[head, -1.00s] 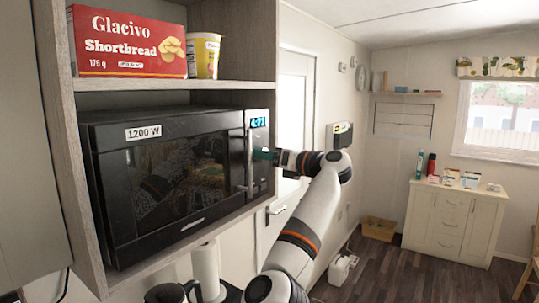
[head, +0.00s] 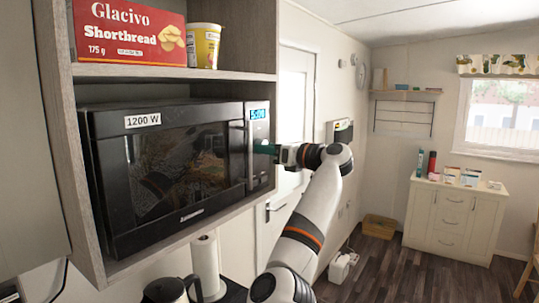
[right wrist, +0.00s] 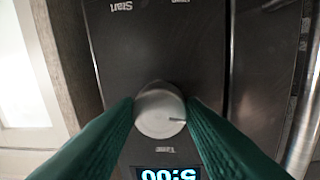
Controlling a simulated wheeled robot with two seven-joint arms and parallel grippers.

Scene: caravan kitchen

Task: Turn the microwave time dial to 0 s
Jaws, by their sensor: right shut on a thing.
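The black microwave (head: 185,165) stands in an open shelf unit, its door shut. Its lit display (head: 258,114) reads 5:00; it also shows upside down in the right wrist view (right wrist: 168,174). The round silver time dial (right wrist: 160,112) is in the right wrist view, with a small dark mark on its right side and an upside-down "Time" label beside it. My right gripper (right wrist: 160,108) has its two green fingers on either side of the dial, shut on it. In the head view the right gripper (head: 263,148) meets the control panel. My left gripper is not in view.
The microwave's vertical door handle (head: 249,155) is close beside the gripper; it also shows in the right wrist view (right wrist: 306,105). A shortbread box (head: 130,32) and a yellow cup (head: 203,46) stand on the shelf above. A paper roll (head: 205,265) and a kettle (head: 168,290) are below.

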